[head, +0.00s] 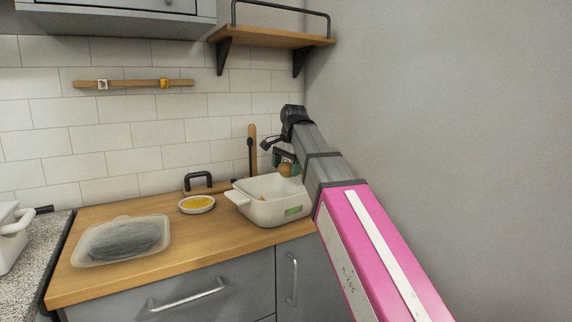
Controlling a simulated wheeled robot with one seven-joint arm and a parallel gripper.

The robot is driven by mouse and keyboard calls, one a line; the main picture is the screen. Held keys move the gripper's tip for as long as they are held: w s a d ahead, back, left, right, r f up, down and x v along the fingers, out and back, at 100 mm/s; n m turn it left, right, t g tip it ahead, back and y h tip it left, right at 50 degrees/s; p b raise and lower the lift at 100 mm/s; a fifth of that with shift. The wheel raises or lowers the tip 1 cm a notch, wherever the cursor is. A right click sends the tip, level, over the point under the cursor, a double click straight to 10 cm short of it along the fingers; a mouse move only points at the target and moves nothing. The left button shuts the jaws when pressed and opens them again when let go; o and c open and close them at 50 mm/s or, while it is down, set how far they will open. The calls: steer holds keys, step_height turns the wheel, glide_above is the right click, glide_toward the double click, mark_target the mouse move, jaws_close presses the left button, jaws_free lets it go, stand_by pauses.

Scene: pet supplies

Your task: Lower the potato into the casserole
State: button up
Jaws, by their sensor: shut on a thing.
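The casserole (262,212) is a white, open, squarish dish with side handles and a green label on its front. It stands on the wooden counter near the right wall. My gripper (286,162) has teal fingers and is shut on the potato (286,170), a small brown lump. In the picture, the potato appears over the back right part of the casserole's opening; its exact height above the dish is hard to tell. Something small and orange shows inside the casserole. My arm hides the area to the right of the dish.
A small bowl with yellow contents (197,204) stands left of the casserole. A clear tray with a grey thing (122,239) lies further left. Wooden boards lean at the wall behind. A shelf (270,38) hangs above. A white pot (10,235) is at the far left.

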steer(key=shift+f, duration=3.15)
steer(key=shift+f, duration=2.45)
stand_by(0.4)
steer(key=o, duration=0.9)
steer(key=shift+o, duration=0.2)
